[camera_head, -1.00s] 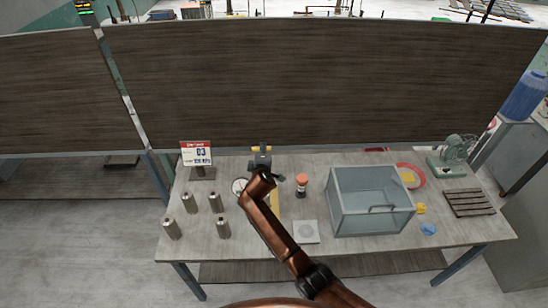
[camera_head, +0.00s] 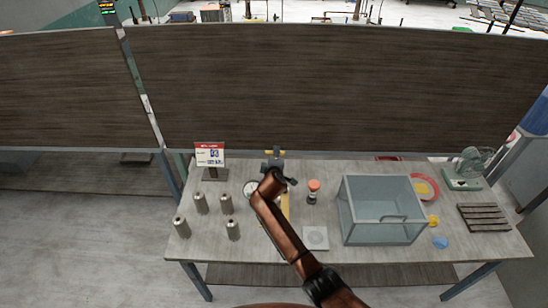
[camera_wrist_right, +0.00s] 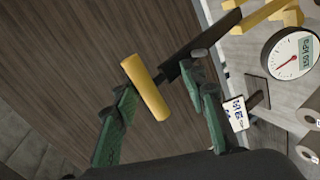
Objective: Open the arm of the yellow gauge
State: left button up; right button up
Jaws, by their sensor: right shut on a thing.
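The yellow gauge has a round white dial (camera_wrist_right: 291,54) with a red needle and yellow parts beside it. In the head view its dial (camera_head: 250,188) lies left of my right arm, which hides part of its yellow body (camera_head: 285,204). A dark lever arm (camera_wrist_right: 215,35) runs to a yellow cylindrical handle (camera_wrist_right: 146,88). My right gripper (camera_wrist_right: 158,82) has its green fingers on either side of this handle and is shut on it. In the head view my right gripper (camera_head: 274,163) is above the gauge, at the table's back edge. My left gripper is not in view.
A sign (camera_head: 209,155) stands left of the gauge, with several metal cylinders (camera_head: 227,204) in front. An orange-capped bottle (camera_head: 313,191), a white square plate (camera_head: 315,238) and a glass box (camera_head: 382,213) are to the right. A dark wooden panel (camera_head: 330,90) stands behind the table.

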jog(key=shift+s+f, duration=0.1)
jog(key=shift+f, duration=0.05)
jog(key=v, duration=1.1)
jog(key=shift+s+r, duration=0.3)
jog(key=shift+s, duration=0.05)
jog(key=shift+a, duration=0.1)
